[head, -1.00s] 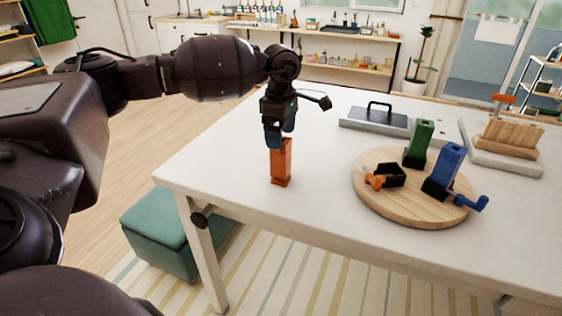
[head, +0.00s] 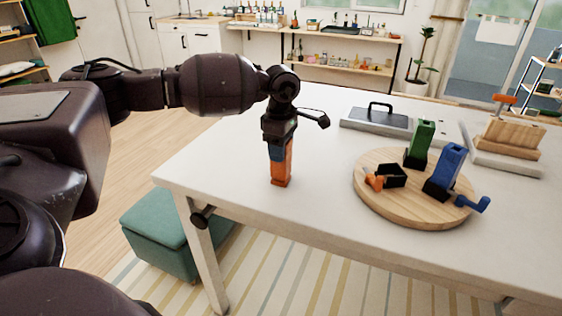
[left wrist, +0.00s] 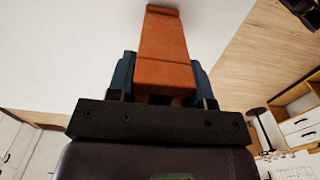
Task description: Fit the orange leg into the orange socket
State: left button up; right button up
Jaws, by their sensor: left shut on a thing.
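The orange leg (head: 282,170) stands upright on the left part of the white table, its foot at or very near the top. My left gripper (head: 279,152) points down from above and is shut on the upper part of the leg. In the left wrist view the orange leg (left wrist: 165,52) sits between the two blue-grey fingers. The orange socket (head: 389,175) looks like a black, empty holder with an orange clamp handle (head: 375,181), at the left of the round wooden board (head: 405,216). My right gripper is out of view.
On the same board a green leg (head: 421,138) and a blue leg (head: 448,165) stand in black sockets. A grey plate with a black handle (head: 380,118) and a wooden block (head: 508,137) lie behind. The table (head: 320,215) is clear between leg and board.

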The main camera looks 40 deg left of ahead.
pick_arm(q)
notch_tip(320, 180, up, 20)
jog(key=p, duration=0.1)
dwell(0.5)
